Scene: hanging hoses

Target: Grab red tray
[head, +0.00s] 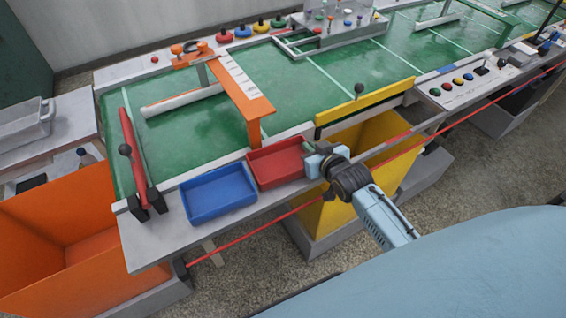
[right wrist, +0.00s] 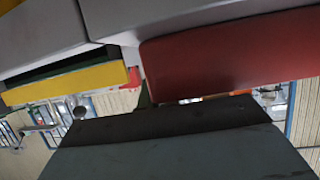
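The red tray (head: 272,168) lies on the grey front ledge of the green table, just right of the blue tray (head: 217,194). My right gripper (head: 312,152) is at the red tray's right end, at about rim height. It touches or nearly touches that end; I cannot tell which. In the right wrist view the red tray (right wrist: 232,52) fills the upper right, close beyond my dark gripper body. The fingertips are hidden there, so whether they are apart or closed does not show. My left gripper is in neither view.
The green table (head: 330,75) carries an orange-and-white frame (head: 240,95) behind the trays and a yellow rail (head: 365,105) to the right. A yellow bin (head: 335,215) stands below, an orange bin (head: 70,240) at left. A red cord (head: 250,232) runs along the front.

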